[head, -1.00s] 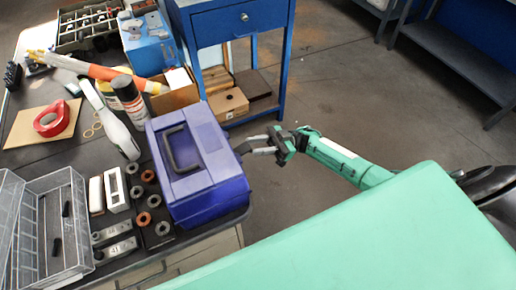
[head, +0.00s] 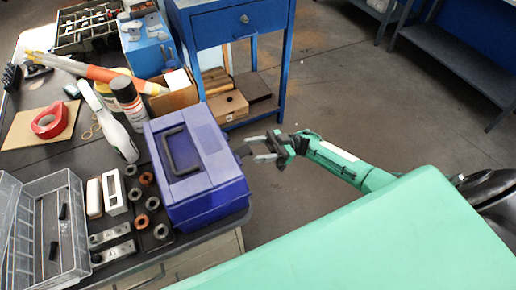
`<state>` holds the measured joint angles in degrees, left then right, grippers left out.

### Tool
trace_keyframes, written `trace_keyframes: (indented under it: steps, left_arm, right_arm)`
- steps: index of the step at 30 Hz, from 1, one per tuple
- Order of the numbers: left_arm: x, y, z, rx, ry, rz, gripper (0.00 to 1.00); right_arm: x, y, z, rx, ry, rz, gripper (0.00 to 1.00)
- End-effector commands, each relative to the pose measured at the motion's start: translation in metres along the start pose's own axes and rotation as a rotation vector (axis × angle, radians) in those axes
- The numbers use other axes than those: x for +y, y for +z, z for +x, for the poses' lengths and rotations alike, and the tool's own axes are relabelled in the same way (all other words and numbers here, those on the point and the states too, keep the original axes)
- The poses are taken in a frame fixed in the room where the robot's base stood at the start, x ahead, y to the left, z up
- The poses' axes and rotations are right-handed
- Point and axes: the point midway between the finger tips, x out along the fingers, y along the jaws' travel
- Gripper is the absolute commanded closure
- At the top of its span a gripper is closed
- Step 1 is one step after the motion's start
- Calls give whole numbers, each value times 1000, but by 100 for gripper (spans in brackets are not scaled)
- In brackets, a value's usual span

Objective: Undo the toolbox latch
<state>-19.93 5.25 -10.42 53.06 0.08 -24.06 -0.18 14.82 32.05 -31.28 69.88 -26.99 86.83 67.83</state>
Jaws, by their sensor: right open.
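The toolbox (head: 199,166) is a blue-purple box with a dark carrying handle (head: 181,151) on its lid. It sits at the bench's right edge with its lid down. Its right side faces my right gripper (head: 256,148), and I cannot make out the latch clearly. My right gripper is open and empty, just right of the toolbox, its fingers pointing left at the upper part of that side. A small gap seems to lie between fingertips and box. My left gripper is not in view.
A clear plastic organizer (head: 52,262), metal rings (head: 153,203) and a white spray bottle (head: 121,138) stand left of the toolbox. A blue table (head: 238,25) with boxes on its shelf stands behind. The floor right of the bench is open.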

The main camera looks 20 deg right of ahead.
Motion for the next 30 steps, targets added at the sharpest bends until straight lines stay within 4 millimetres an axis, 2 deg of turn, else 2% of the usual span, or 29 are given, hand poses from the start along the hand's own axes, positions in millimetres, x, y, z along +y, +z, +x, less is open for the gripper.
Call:
trace_keyframes:
  steps: [5,8,15,30]
  left_arm:
    - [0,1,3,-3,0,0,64]
    - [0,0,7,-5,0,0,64]
    - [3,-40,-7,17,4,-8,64]
    - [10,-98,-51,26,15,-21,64]
  right_arm:
    - [0,0,-6,0,0,-1,47]
    - [1,2,-20,-1,3,0,47]
    - [1,2,-56,0,1,-1,47]
    - [1,2,-122,-1,0,0,47]
